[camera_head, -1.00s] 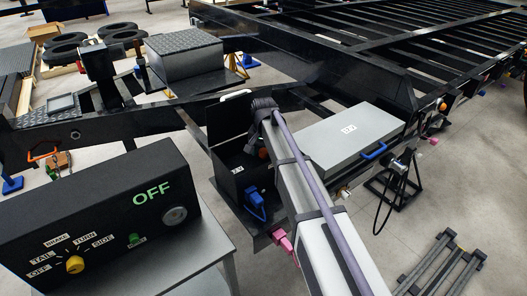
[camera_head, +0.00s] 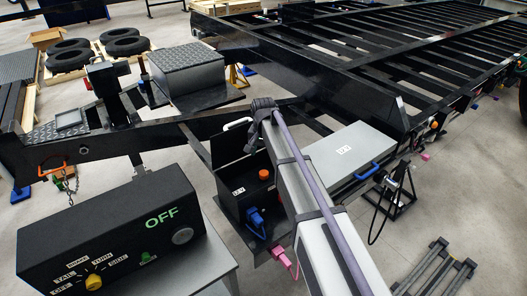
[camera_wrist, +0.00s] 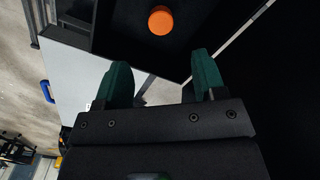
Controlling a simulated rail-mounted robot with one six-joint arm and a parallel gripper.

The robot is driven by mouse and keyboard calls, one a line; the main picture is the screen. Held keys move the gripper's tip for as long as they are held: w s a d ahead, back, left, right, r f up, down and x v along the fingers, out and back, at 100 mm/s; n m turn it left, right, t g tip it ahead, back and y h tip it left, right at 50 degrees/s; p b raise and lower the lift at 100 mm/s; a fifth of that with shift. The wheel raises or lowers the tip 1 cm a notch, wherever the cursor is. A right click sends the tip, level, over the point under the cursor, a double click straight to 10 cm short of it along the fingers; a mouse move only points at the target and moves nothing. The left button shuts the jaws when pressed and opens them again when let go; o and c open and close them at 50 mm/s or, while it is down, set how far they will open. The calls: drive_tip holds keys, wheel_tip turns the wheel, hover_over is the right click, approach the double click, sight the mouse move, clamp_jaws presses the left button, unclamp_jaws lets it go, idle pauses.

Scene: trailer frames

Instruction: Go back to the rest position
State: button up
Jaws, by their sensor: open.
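My gripper (camera_wrist: 160,80) shows in the wrist view with its two green fingers spread apart and nothing between them. An orange round cap (camera_wrist: 161,20) lies ahead of the fingertips, on a dark surface, apart from them. In the head view my arm reaches away from the lower right toward the trailer frame, and its far end hides the gripper. The orange cap (camera_head: 264,174) shows just left of the arm, inside an open black box (camera_head: 232,180) with a blue connector (camera_head: 255,219) on its front.
A grey lidded box (camera_head: 350,150) with a blue handle sits right of the arm. A black control box (camera_head: 110,235) reading OFF, with a yellow knob (camera_head: 93,282), stands at front left. The black trailer frame (camera_head: 300,60) spans the back.

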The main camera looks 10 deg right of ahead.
drive_tip(key=shift+f, duration=0.1)
idle(0.3)
drive_tip(key=s+d+n, duration=0.2)
drive_tip(key=s+d, duration=0.2)
drive_tip(key=s, duration=0.9)
drive_tip(key=s+d+n, duration=0.2)
drive_tip(key=s+d, duration=0.3)
drive_tip(key=s, duration=0.9)
drive_tip(key=shift+s, duration=0.25)
